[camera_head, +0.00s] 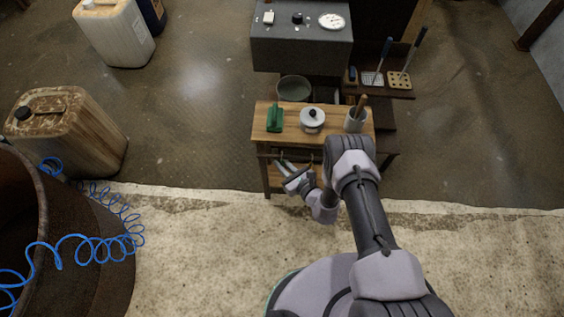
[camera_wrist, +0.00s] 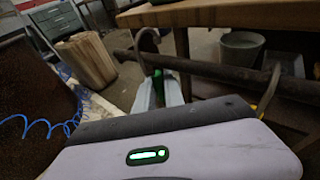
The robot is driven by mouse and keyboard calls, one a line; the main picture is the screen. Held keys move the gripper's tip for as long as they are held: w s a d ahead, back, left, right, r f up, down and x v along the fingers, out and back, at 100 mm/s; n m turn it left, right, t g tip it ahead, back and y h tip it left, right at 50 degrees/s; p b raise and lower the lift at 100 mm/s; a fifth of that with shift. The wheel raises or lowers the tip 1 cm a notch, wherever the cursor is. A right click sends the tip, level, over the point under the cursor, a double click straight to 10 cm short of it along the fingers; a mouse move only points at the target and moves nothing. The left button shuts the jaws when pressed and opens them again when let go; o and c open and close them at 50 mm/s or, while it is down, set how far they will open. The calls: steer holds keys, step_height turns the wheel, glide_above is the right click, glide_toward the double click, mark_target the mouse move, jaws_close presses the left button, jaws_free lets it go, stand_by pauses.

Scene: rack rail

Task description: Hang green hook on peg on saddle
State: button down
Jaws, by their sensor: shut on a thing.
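In the wrist view my gripper (camera_wrist: 165,92) is shut on the green hook, whose green part (camera_wrist: 158,84) shows between the fingers. A curved grey metal bend (camera_wrist: 139,50) rises above the fingers and seems to belong to it. It overlaps a dark horizontal rail (camera_wrist: 215,73) under the table edge; I cannot tell whether it is around the rail or in front of it. In the head view my gripper (camera_head: 291,176) is at the table's front side, below its top; the hook is too small to make out there. I cannot identify the peg or saddle with certainty.
Another grey hook with a yellow part (camera_wrist: 268,92) is at the rail's right. The wooden table (camera_head: 262,134) bears a green item (camera_head: 275,118), a lidded white pot (camera_head: 312,121) and a utensil cup (camera_head: 354,123). A rusty drum (camera_head: 95,255) with blue coiled hose stands left.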

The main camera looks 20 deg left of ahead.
steer(key=s+d+p, duration=0.1)
steer(key=s+p, duration=0.2)
steer(key=s, duration=0.3)
steer(key=shift+s+d, duration=0.35)
steer(key=shift+s, duration=0.05)
stand_by(0.4)
